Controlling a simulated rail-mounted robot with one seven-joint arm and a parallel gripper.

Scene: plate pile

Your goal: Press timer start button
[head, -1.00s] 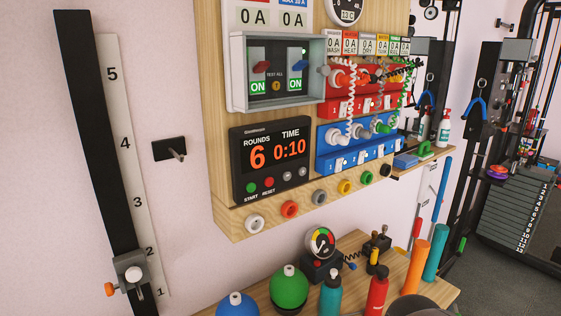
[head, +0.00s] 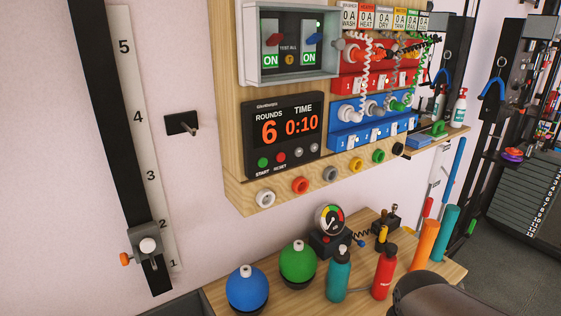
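The black timer (head: 283,136) is mounted on a wooden wall panel, left of the panel's middle. Its display reads ROUNDS 6 and TIME 0:10 in orange digits. The green start button (head: 263,163) is at its lower left, labelled START. The red reset button (head: 281,158) is just right of it, with two grey buttons further right. Nothing covers the timer face. A dark rounded shape at the bottom right looks like part of my arm. My gripper is not in view.
A wooden shelf (head: 372,266) below holds a blue ball-shaped container (head: 246,288), a green one (head: 298,263), a teal bottle (head: 340,276), a red bottle (head: 384,272) and a gauge (head: 330,220). Coloured round sockets line the panel's bottom edge. The space before the timer is clear.

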